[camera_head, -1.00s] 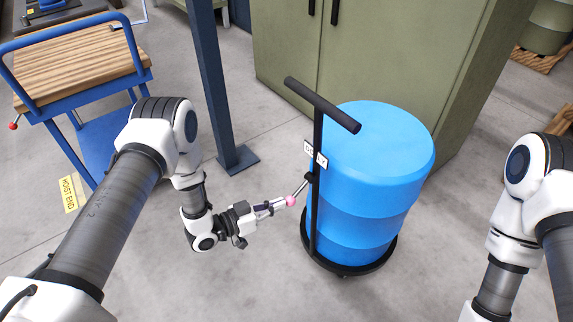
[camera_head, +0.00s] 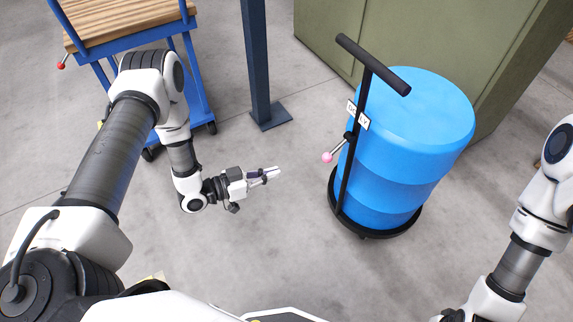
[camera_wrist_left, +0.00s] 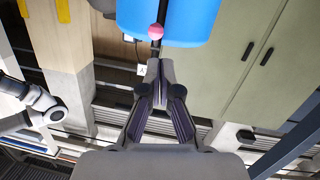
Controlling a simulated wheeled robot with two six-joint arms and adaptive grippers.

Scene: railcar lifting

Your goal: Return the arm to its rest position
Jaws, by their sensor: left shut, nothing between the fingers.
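My left gripper (camera_head: 272,174) is shut and empty, held above the grey floor to the left of the blue drum. In the left wrist view its fingertips (camera_wrist_left: 158,66) meet. A pink ball (camera_head: 327,157) on the end of a short lever sticks out from the dolly's upright post, a clear gap away from the fingertips. The pink ball (camera_wrist_left: 156,31) also shows just beyond the fingertips in the left wrist view. My right arm shows at the right edge in the head view, with its gripper out of frame.
A blue drum (camera_head: 410,130) stands on a black dolly (camera_head: 333,200) with a T-handle (camera_head: 372,64). A blue post (camera_head: 257,55) and a wood-topped blue cart (camera_head: 125,20) stand at the left. A green cabinet (camera_head: 440,35) is behind. Open floor lies between gripper and dolly.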

